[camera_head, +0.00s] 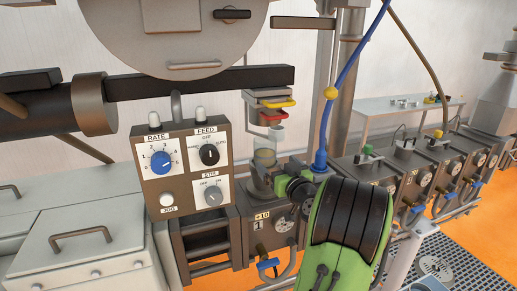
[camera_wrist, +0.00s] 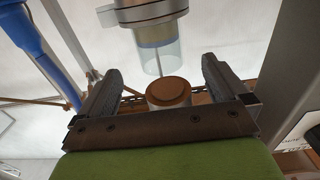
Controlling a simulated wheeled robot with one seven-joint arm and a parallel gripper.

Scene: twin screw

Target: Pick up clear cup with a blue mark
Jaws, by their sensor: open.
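My gripper (camera_wrist: 160,74) is open, with one finger at each side in the wrist view. A round piece with a brown top and pale side (camera_wrist: 168,93) shows between the fingers, apart from both. I cannot tell if it is the cup, and no blue mark is clear on it. A clear cylinder (camera_wrist: 160,60) hangs below a metal collar (camera_wrist: 150,14) just beyond the fingers. In the head view, a clear cup-like shape (camera_head: 262,158) stands under the outlet, left of my gripper (camera_head: 282,184), partly hidden by it.
A control box (camera_head: 183,170) with knobs stands left of my gripper. A blue hose (camera_head: 322,140) rises close on the right and also shows in the wrist view (camera_wrist: 38,50). Several dial units (camera_head: 400,170) line the right side. A dark beam (camera_head: 200,84) crosses above.

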